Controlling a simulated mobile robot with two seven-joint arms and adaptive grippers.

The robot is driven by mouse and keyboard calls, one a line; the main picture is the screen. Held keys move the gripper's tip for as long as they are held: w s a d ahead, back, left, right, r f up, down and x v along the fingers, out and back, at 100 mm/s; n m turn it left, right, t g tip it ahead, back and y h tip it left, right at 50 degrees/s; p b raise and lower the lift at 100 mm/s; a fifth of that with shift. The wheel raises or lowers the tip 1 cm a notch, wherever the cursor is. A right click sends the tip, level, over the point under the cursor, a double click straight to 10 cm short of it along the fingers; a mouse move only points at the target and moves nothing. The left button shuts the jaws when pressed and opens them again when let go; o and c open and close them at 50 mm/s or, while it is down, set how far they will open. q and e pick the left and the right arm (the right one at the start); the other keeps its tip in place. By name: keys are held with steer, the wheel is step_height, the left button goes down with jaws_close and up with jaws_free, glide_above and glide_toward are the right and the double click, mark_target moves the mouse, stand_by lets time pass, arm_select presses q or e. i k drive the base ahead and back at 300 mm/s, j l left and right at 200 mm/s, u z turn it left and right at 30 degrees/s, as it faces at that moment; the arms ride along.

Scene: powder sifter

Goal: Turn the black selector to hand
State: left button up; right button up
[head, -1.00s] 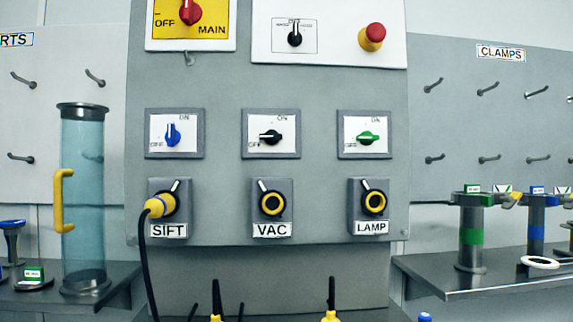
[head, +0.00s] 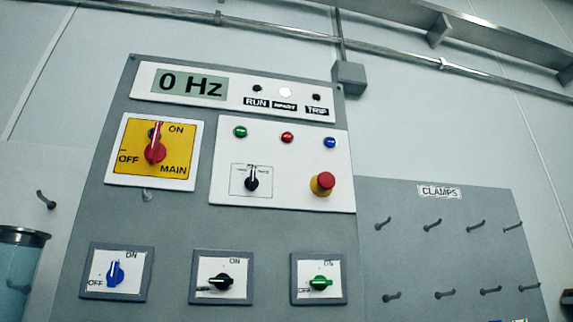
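The black selector (head: 252,181) sits on the white control plate, inside a thin printed frame. Its white pointer stands about straight up. Small labels stand around the top of the frame, too small to read. A second black knob (head: 221,282), with its white pointer turned to the left, sits on the lower middle switch plate. Neither of my grippers shows in the head view.
The red emergency button (head: 323,183) sticks out right of the selector. The red main switch (head: 155,147) is on a yellow plate to the left. A blue knob (head: 115,273) and a green knob (head: 320,283) flank the lower black one. The display (head: 190,84) reads 0 Hz.

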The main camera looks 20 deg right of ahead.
mark_target(252, 184)
steer(key=k+j+z, duration=0.15)
steer(key=z, duration=0.2)
steer(key=k+z, duration=0.75)
steer(key=i+l, duration=0.05)
